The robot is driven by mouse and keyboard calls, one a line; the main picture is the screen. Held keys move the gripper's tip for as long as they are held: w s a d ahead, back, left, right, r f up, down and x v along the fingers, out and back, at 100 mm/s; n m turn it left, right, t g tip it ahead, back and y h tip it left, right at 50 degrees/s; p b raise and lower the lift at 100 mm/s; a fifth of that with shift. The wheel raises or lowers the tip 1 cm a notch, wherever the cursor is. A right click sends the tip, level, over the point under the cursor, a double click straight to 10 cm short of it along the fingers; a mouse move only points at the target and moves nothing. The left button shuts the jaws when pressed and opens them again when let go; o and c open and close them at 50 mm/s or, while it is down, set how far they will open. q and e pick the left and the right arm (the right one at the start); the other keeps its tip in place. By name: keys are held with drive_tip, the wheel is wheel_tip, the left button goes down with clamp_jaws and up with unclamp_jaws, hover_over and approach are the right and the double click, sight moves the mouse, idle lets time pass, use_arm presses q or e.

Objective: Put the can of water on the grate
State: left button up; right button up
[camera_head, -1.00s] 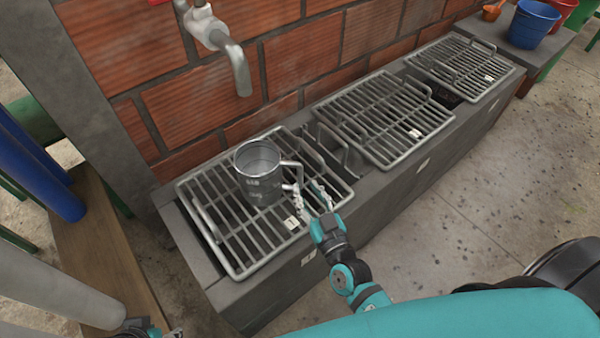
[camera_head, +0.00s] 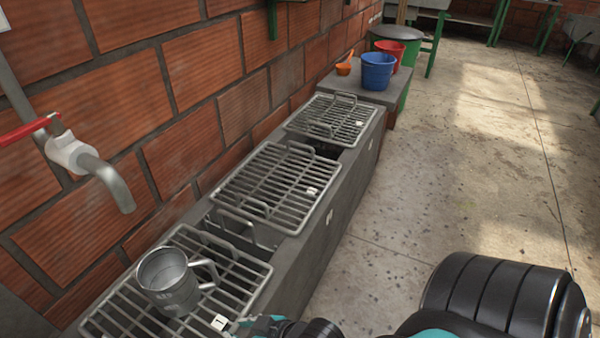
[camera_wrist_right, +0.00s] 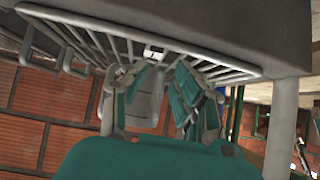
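The can of water (camera_head: 172,282) is a grey metal mug with a side handle. It stands upright on the nearest grate (camera_head: 240,282) in the head view, its handle toward the right. My right gripper (camera_head: 258,324) shows only in part at the bottom edge, to the right of and below the can, apart from it. In the right wrist view, the two teal fingers of my right gripper (camera_wrist_right: 160,98) are spread apart. The pale can (camera_wrist_right: 146,108) shows beyond and between them. The water inside cannot be made out. My left gripper is out of view.
Two more grates, a middle one (camera_head: 275,185) and a far one (camera_head: 335,117), lie along the concrete ledge. A tap (camera_head: 95,170) sticks out from the brick wall. A blue bucket (camera_head: 377,72) stands on the far block. The floor at the right is open.

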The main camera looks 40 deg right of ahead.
drive_tip(key=s+d+m+g+h, duration=0.2)
drive_tip(key=s+d+g, duration=0.4)
drive_tip(key=s, duration=0.4)
drive_tip(key=shift+s+d+r+h, duration=0.15)
drive_tip(key=shift+d+r+h, duration=0.3)
drive_tip(key=shift+d+h, duration=0.35)
drive_tip(key=shift+a, duration=0.2)
